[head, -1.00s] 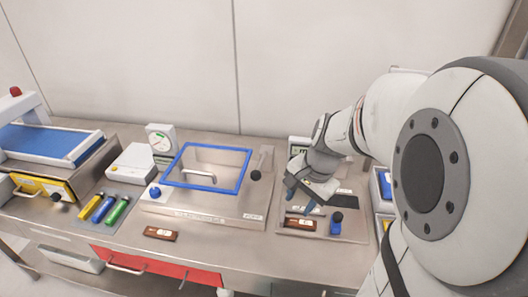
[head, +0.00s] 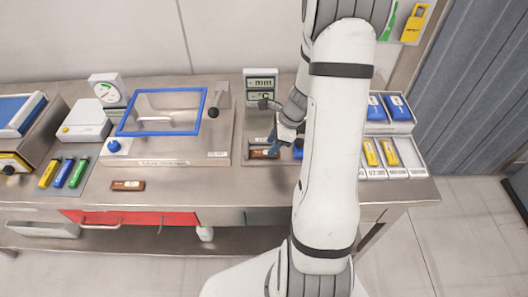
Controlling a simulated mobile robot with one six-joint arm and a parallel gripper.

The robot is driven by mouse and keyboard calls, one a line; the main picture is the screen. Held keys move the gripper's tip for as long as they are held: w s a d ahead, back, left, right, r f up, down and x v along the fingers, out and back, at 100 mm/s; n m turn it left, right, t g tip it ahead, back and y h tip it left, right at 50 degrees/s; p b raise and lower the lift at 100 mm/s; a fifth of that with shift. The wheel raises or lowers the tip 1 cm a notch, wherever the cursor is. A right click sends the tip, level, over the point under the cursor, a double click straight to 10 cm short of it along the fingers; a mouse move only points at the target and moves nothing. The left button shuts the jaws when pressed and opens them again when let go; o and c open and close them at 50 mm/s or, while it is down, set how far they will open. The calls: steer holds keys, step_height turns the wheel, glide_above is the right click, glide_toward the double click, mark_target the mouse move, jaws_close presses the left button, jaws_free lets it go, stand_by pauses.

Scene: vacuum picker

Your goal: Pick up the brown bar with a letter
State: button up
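One brown bar (head: 127,185) with a small white label lies on the steel bench near its front edge, left of centre in the head view. A second brown bar (head: 259,154) lies on the tray plate right of the blue-framed box, partly hidden by my gripper. My gripper (head: 274,147) points down over this second bar, at or just above it; I cannot tell whether they touch. Its fingers are small and partly covered by the arm, so their opening is unclear. Any letter on either bar is too small to read.
The blue-framed box (head: 165,110) stands left of my gripper. A blue-knobbed object (head: 298,150) is close on its right. A display (head: 261,86) stands behind. Bins with blue and yellow packs (head: 390,150) are at right. Bare bench (head: 190,187) lies in front.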

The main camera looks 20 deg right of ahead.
mark_target(264, 153)
steer(key=shift+x, duration=1.45)
steer(key=shift+c, duration=0.3)
steer(key=c, duration=0.8)
